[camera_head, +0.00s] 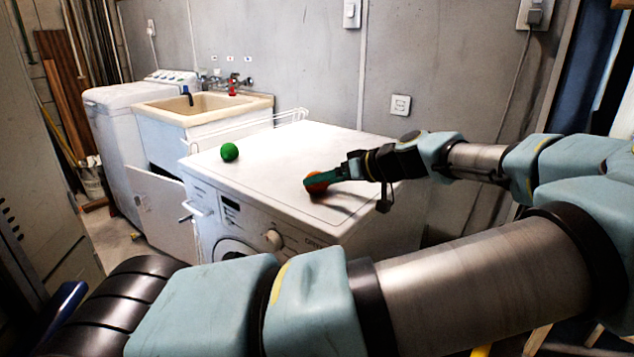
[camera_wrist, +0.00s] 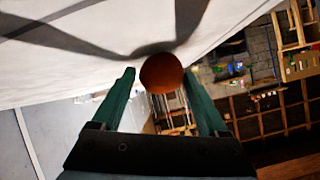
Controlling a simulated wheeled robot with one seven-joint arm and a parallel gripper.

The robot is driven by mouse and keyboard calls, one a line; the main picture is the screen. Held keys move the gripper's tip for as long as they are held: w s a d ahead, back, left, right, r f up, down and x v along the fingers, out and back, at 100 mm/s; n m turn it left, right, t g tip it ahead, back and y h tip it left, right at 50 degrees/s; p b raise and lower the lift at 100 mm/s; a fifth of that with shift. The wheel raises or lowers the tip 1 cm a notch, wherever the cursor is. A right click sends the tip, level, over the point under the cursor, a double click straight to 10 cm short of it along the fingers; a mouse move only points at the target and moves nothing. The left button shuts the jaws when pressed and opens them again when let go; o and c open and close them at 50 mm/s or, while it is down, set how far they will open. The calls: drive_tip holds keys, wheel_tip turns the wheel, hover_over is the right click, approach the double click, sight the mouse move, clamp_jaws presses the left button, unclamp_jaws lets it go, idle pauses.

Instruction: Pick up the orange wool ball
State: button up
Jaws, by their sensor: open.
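The orange wool ball (camera_head: 316,183) rests on the white top of the washing machine (camera_head: 270,160), near its front edge. In the head view the fingers partly cover it. In the wrist view the orange ball (camera_wrist: 161,73) lies between the tips of the two green fingers, with a gap visible on either side. My gripper (camera_head: 322,179) is open, reaching in from the right just above the machine top; it also shows in the wrist view (camera_wrist: 163,78). Whether either finger touches the ball I cannot tell.
A green ball (camera_head: 229,152) sits on the machine top, to the left. A white wire rack (camera_head: 285,118) stands along the back left edge. A utility sink (camera_head: 200,108) is beyond. The middle of the machine top is clear. A wall is behind.

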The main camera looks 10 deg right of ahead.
drive_tip(key=shift+w+a+f, duration=0.2)
drive_tip(key=shift+c, duration=0.2)
drive_tip(key=c, duration=1.1)
